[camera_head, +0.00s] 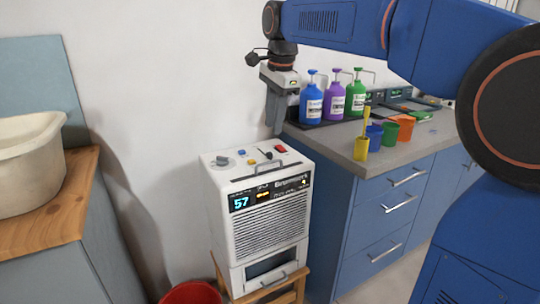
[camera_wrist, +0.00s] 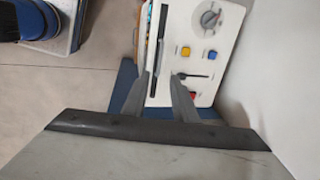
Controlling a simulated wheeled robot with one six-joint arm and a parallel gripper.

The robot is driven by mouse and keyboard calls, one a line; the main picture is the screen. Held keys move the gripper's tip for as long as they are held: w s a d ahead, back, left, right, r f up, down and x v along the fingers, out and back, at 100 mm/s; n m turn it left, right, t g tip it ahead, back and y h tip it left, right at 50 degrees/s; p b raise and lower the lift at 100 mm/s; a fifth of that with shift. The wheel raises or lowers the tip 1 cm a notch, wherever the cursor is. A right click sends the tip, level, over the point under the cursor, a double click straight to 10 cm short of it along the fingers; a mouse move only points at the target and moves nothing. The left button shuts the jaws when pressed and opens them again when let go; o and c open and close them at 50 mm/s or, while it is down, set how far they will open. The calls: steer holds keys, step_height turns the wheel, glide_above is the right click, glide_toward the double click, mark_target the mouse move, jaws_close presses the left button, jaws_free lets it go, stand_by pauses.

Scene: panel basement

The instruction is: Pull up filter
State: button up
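A white box-shaped machine (camera_head: 268,220) stands on a wooden stool, with a lit display on its front. No part is clearly marked as the filter. A black lever (camera_wrist: 195,76), a dial (camera_wrist: 210,18) and coloured buttons are on the top. My gripper (camera_head: 274,133) points down above the machine, apart from it. In the wrist view its two fingers (camera_wrist: 163,82) are spread with nothing between them.
The blue drawer cabinet (camera_head: 375,215) stands close on the right, with pump bottles (camera_head: 334,98) and coloured cups (camera_head: 375,137) on its worktop. A wooden-topped cabinet with a basin (camera_head: 28,163) is on the left. A red bucket (camera_head: 192,293) is on the floor.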

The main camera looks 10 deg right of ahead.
steer(key=f, duration=0.4)
steer(key=w+f, duration=0.1)
steer(key=f, duration=0.2)
steer(key=w+f, duration=0.1)
steer(key=f, duration=0.3)
steer(key=shift+w+a+f, duration=0.1)
steer(key=shift+a+f, duration=0.2)
steer(key=shift+f, duration=0.05)
jaws_close()
stand_by(0.9)
